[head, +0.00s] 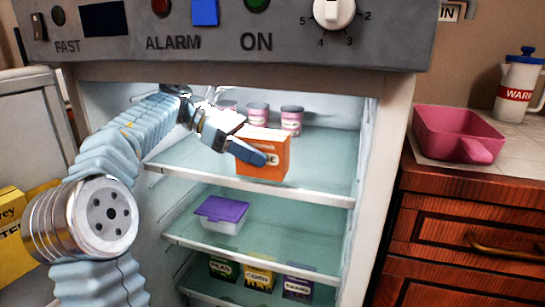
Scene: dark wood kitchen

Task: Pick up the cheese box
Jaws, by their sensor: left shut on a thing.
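An orange and white box (264,160), which looks like the cheese box, is at the top shelf of the open fridge, near the shelf's front edge. Only part of its printed label shows. My left gripper (250,152) reaches in from the left and is shut on the box, with a blue finger across its front. The box looks upright; I cannot tell whether its bottom touches the shelf. My right gripper is not in view.
Several pink and white cans (291,120) stand behind the box on the top shelf (320,177). A purple-lidded tub (222,214) is on the shelf below, with small boxes (260,274) lower down. A pink pan (458,135) sits on the right counter.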

